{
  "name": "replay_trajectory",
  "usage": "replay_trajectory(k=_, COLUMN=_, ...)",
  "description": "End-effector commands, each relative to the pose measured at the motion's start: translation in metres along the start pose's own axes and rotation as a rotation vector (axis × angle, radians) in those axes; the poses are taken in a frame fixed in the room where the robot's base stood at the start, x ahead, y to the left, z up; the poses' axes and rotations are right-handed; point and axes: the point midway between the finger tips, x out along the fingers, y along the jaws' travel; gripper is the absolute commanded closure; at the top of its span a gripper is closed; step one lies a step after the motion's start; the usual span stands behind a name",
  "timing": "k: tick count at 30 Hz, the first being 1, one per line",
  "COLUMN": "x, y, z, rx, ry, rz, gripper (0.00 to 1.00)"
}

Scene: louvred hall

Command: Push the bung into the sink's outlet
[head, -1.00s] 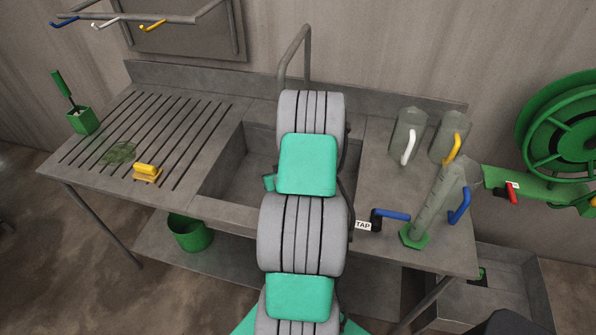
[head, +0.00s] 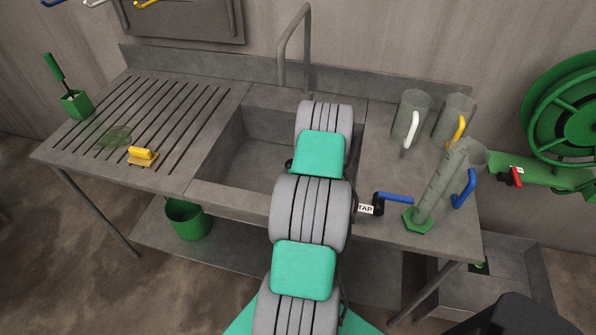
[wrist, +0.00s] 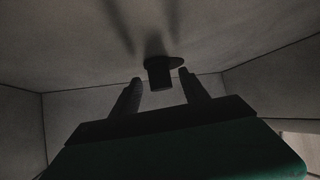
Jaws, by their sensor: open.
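The sink (head: 245,160) is a grey basin in the middle of the bench, partly covered by my arm in the head view. In the wrist view a short dark cylinder, seemingly the bung (wrist: 159,77), shows just beyond my fingertips against the basin surface. A flat dark round patch, seemingly the outlet (wrist: 177,62), shows directly behind it and to its right. I cannot tell whether the bung is seated in it. My gripper (wrist: 162,84) is open, one finger each side of the bung's line, with gaps visible. My arm hides the gripper, bung and outlet in the head view.
A tall spout (head: 294,50) rises behind the sink. The blue-handled tap lever (head: 394,198), clear jugs (head: 411,112) and a leaning clear cylinder (head: 440,185) stand to the right. Basin walls surround my gripper.

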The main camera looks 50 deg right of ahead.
Motion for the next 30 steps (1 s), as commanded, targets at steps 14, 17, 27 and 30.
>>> replay_trajectory(k=14, x=0.0130, y=-0.0001, z=-0.0007, rx=0.000, ry=-0.001, rz=0.000, gripper=0.47)
replay_trajectory(k=17, x=0.0139, y=0.0000, z=0.0006, rx=0.000, ry=0.000, rz=0.000, gripper=0.47)
replay_trajectory(k=27, x=0.0128, y=-0.0001, z=-0.0003, rx=0.000, ry=-0.001, rz=0.000, gripper=0.52)
replay_trajectory(k=30, x=0.0128, y=-0.0001, z=-0.0004, rx=0.000, ry=-0.001, rz=0.000, gripper=0.60)
